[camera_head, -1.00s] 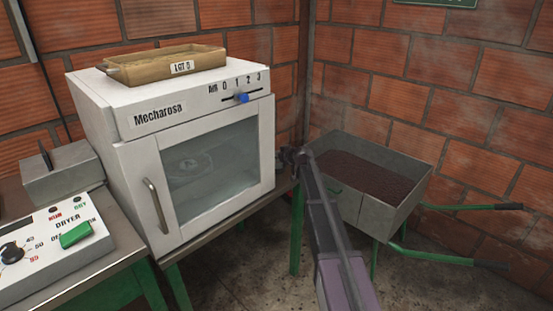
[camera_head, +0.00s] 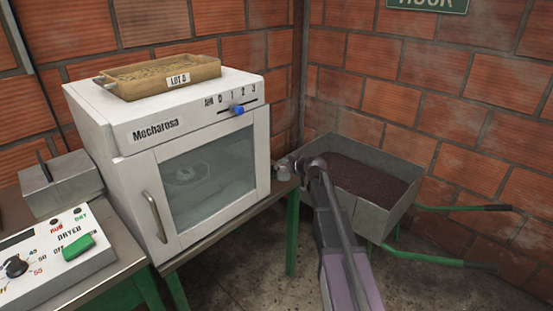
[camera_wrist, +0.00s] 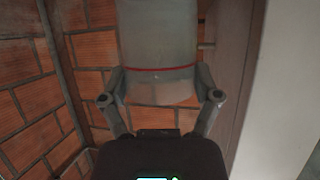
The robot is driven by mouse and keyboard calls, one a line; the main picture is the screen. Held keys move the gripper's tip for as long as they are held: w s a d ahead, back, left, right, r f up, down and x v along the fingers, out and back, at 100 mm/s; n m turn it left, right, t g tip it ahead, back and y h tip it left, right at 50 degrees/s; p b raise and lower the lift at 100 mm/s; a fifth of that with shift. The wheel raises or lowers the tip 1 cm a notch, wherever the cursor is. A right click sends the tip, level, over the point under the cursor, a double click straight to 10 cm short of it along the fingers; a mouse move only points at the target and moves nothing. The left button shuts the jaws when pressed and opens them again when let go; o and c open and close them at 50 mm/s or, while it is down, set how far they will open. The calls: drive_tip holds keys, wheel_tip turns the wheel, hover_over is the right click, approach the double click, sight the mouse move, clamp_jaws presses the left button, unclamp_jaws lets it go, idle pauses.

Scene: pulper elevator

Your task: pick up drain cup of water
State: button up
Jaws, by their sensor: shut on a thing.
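The drain cup is a translucent grey cup with a thin red line around it, in the wrist view (camera_wrist: 157,42). My gripper (camera_wrist: 160,84) is shut on it, with one finger on each side near the red line. I cannot tell how much water is in the cup. In the head view my gripper (camera_head: 291,167) is small, at the right side of the white Mecharosa oven (camera_head: 150,172). The cup cannot be made out clearly there.
A tray marked LOT 5 (camera_head: 180,79) sits on the oven. A dryer control panel (camera_head: 52,254) stands at the lower left. A wheelbarrow (camera_head: 377,216) with dark contents stands behind my arm at the right. Brick walls close the corner.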

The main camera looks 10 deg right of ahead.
drive_tip(key=s, duration=0.2)
drive_tip(key=s+d, duration=0.1)
drive_tip(key=s, duration=0.2)
drive_tip(key=shift+s+d+r, duration=0.3)
drive_tip(key=shift+d, duration=0.1)
